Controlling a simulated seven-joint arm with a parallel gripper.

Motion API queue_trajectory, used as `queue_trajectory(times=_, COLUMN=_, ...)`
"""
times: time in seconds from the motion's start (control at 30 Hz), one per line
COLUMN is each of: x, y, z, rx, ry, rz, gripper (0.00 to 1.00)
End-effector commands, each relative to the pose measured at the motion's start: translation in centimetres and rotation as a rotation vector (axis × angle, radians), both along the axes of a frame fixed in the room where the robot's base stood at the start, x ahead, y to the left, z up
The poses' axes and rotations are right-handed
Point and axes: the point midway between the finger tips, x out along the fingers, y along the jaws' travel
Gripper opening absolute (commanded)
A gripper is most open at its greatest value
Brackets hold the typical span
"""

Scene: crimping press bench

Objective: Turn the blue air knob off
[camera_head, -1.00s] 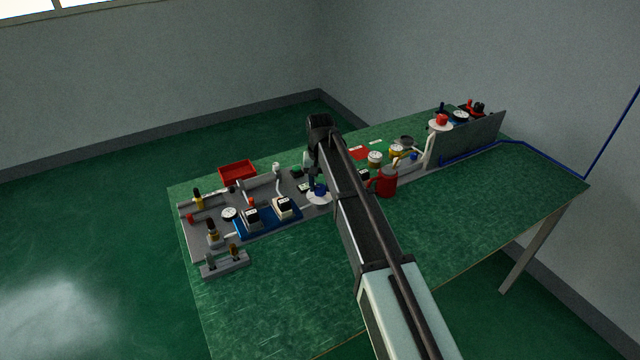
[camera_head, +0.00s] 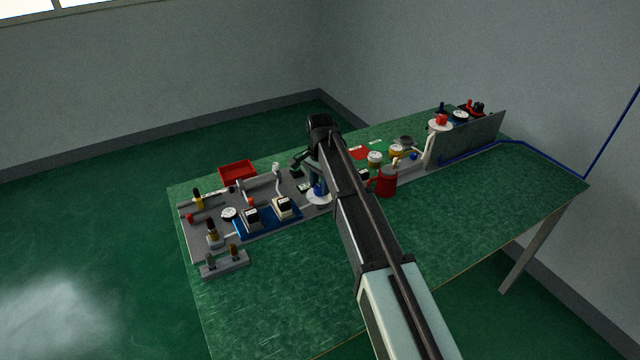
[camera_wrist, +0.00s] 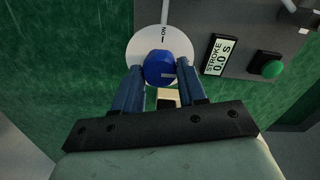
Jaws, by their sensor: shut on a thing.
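The blue air knob (camera_wrist: 160,66) sits on a round white dial (camera_wrist: 143,46) with an "ON" mark at the dial's far side in the wrist view. A small pale mark on the knob lies toward its near right side, away from the "ON" mark. My gripper (camera_wrist: 160,72) is shut on the knob, one blue-grey finger on each side. The fingers hide part of the dial's near side, so any mark there cannot be seen. In the head view the knob (camera_head: 319,189) and dial (camera_head: 318,199) show just below my gripper, partly covered by my arm.
In the head view, a blue tray (camera_head: 268,221) lies left of the knob and a red can (camera_head: 387,181) right. The bench (camera_head: 450,215) is clear in front.

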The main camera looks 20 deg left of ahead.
Motion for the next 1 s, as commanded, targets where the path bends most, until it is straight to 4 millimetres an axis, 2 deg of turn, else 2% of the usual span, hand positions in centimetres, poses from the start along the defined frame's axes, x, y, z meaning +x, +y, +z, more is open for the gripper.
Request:
queue_trajectory(times=0.67, x=0.04, y=0.00, z=0.04, rx=0.000, ry=-0.001, rz=-0.055, gripper=0.11)
queue_trajectory(times=0.7, x=0.04, y=0.00, z=0.04, rx=0.000, ry=-0.001, rz=-0.055, gripper=0.45)
queue_trajectory(times=0.93, x=0.02, y=0.00, z=0.02, rx=0.000, ry=0.000, rz=-0.054, gripper=0.67)
queue_trajectory(times=1.0, x=0.02, y=0.00, z=0.02, rx=0.000, ry=0.000, rz=-0.053, gripper=0.67)
